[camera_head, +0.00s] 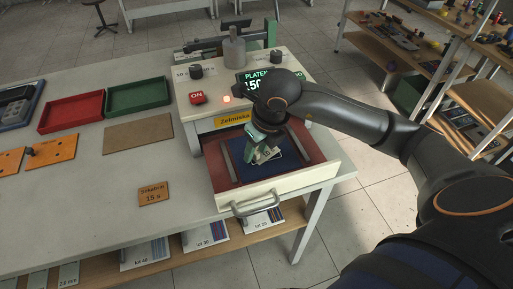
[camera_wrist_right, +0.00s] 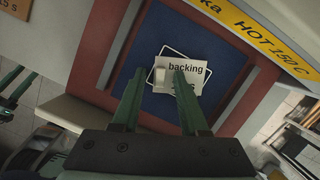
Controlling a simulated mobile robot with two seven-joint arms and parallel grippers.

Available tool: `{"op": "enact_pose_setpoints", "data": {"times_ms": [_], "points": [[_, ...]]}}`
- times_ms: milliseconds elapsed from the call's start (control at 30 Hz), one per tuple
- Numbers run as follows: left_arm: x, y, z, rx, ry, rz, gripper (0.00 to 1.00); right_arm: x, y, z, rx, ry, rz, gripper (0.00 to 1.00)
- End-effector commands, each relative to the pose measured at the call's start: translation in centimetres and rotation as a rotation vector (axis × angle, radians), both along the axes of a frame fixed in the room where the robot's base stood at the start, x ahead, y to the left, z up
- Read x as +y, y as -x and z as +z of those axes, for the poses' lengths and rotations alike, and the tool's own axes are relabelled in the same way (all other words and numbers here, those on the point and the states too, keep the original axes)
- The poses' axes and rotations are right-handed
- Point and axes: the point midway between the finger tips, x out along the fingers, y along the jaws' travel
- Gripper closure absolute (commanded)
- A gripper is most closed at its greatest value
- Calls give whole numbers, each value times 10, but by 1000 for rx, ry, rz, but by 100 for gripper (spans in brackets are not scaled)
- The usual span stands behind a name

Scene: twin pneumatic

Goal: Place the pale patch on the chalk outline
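The pale patch (camera_wrist_right: 190,68), printed "backing", lies on the dark blue pad (camera_wrist_right: 215,45) in the open drawer. The white chalk outline (camera_wrist_right: 166,48) shows partly from under the patch, which is turned relative to it. A small pale tab (camera_wrist_right: 159,77) stands on the patch. My right gripper (camera_wrist_right: 159,71) is open, its green fingers on either side of the tab with gaps. In the head view the right gripper (camera_head: 263,153) is over the pad and hides part of the patch (camera_head: 268,154). Green fingers at the wrist view's left edge look like my left gripper (camera_wrist_right: 30,73), open and empty.
The drawer's red floor (camera_head: 217,165) surrounds the pad; its front carries a handle (camera_head: 256,203). The hot press (camera_head: 215,75) stands behind. Red (camera_head: 72,111) and green (camera_head: 138,96) trays and a brown board (camera_head: 138,134) lie to the left.

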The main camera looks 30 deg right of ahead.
Motion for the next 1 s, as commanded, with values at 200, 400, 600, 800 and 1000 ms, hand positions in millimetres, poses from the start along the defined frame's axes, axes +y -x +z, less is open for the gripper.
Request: {"op": "enact_pose_setpoints", "data": {"times_ms": [200, 400, 600, 800, 1000], "points": [[0, 0, 2, 0, -1, -1, 50, 0, 0, 2, 0, 0, 0, 57], [0, 0, 4, -1, -1, -1, 50, -1, 3, 22, -6, 0, 1, 57], [0, 0, 4, -1, -1, -1, 50, -3, 15, 66, -8, 1, 0, 57], [0, 0, 6, -1, -1, -1, 50, -4, 26, 101, -5, 0, 0, 57], [0, 0, 6, -1, -1, -1, 50, -5, 31, 118, -2, 1, 0, 57]]}}
